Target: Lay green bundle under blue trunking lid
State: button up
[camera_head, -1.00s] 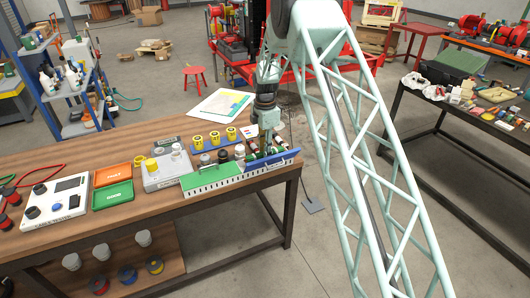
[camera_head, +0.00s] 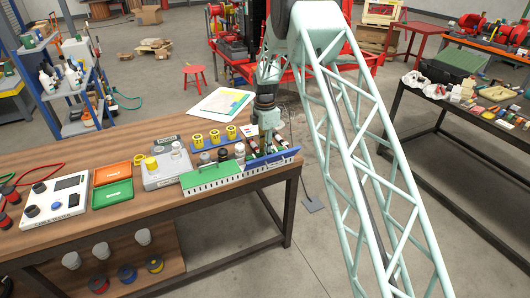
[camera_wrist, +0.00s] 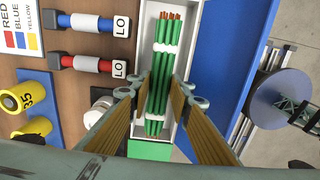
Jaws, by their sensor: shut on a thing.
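The green bundle (camera_wrist: 167,40), several green wires with copper ends and white ties, lies lengthwise within the outline of the white trunking channel (camera_wrist: 193,28) in the wrist view. Whether it touches the channel floor is unclear. My gripper (camera_wrist: 160,92) is shut on the bundle, with a finger on each side. The blue trunking lid (camera_wrist: 230,60) stands open along the channel's right side; in the head view the blue lid (camera_head: 281,158) is on the bench's front edge. My gripper (camera_head: 268,143) points down there, and its fingertips are partly hidden.
A green lid (camera_head: 207,177) covers the trunking's left part. Red and blue LO-marked cylinders (camera_wrist: 90,63) and yellow spools (camera_wrist: 28,96) lie close to the left of the channel. A grey box (camera_head: 166,170) and orange and green trays stand farther left.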

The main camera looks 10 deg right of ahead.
jog(key=shift+f+b, duration=0.7)
jog(key=shift+f, duration=0.95)
jog(key=o, duration=0.7)
jog(key=shift+r, duration=0.15)
jog(key=shift+o, duration=0.4)
jog(key=shift+w+r, duration=0.15)
jog(key=shift+r, duration=0.45)
jog(key=shift+o, duration=0.4)
notch_tip(320, 180, up, 10)
jog(key=shift+r, duration=0.25)
